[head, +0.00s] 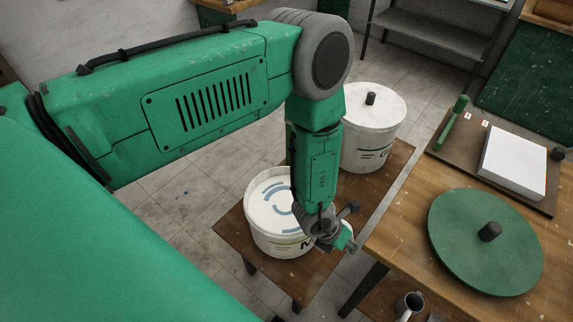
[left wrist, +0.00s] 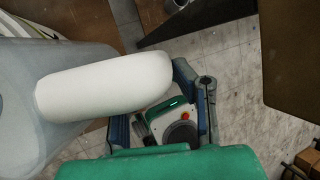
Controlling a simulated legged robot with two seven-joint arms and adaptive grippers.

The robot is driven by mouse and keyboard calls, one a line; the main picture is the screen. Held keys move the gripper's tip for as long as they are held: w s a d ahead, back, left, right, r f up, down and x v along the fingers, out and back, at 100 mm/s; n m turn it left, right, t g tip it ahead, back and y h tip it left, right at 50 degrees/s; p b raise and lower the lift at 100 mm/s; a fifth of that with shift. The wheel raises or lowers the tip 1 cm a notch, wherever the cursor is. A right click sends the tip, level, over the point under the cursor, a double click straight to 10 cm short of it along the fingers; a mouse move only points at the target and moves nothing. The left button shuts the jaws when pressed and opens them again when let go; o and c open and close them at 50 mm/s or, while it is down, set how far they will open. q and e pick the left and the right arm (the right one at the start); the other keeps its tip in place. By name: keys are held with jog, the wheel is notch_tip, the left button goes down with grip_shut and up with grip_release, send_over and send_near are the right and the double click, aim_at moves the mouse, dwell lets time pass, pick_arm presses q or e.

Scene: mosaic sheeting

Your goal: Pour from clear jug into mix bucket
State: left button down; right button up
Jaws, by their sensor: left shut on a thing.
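The mix bucket (head: 262,238) is a white tub with a partly visible "M" label, on a low brown table. Its pale top shows blue-grey arcs. My left gripper (head: 338,236) is low at the bucket's right side, and my forearm covers part of the rim. In the left wrist view a translucent grey body (left wrist: 60,70), apparently the clear jug, fills the left side, with a thick white rounded bar across it. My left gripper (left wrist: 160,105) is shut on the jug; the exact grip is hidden. The jug's tilt cannot be told. My right gripper is not in view.
A second white bucket (head: 365,150) with a black-knobbed lid stands behind on the low table (head: 398,165). The wooden table at right holds a green disc (head: 470,262) with a black knob and a white block (head: 513,163) on a board. A metal cup (head: 410,305) is at the bottom.

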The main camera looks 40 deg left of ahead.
pick_arm(q)
jog(key=shift+w+a+f, duration=0.15)
jog(key=shift+a+f, duration=0.1)
jog(key=shift+a, duration=0.35)
jog(key=r, duration=0.5)
jog(key=shift+d, duration=0.2)
jog(key=shift+a, duration=0.25)
dwell(0.4)
